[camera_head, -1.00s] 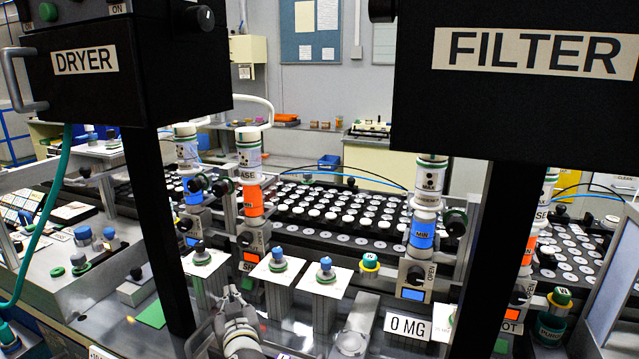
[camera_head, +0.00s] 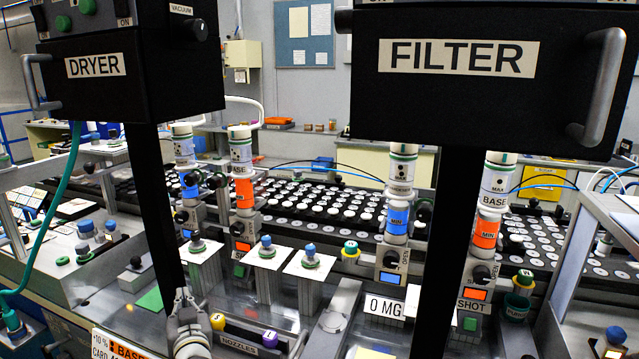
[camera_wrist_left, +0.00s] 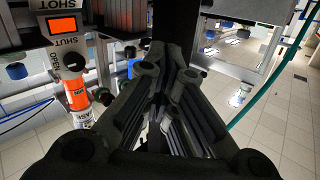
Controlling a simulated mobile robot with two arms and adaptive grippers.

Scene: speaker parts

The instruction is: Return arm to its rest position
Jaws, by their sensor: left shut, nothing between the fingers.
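My left gripper (camera_head: 183,300) shows at the bottom of the head view, left of centre, close to the foot of the dryer's black post (camera_head: 158,220). In the left wrist view its dark fingers (camera_wrist_left: 166,62) are shut together with nothing between them. Whether it touches the post cannot be told. My right gripper is in neither current view.
The DRYER box (camera_head: 95,66) and FILTER box (camera_head: 458,56) hang in the foreground on black posts. Behind stand dispensers with blue (camera_head: 397,219) and orange (camera_head: 486,232) bands. A yellow knob (camera_head: 217,321) and purple knob (camera_head: 270,339) are right of the gripper.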

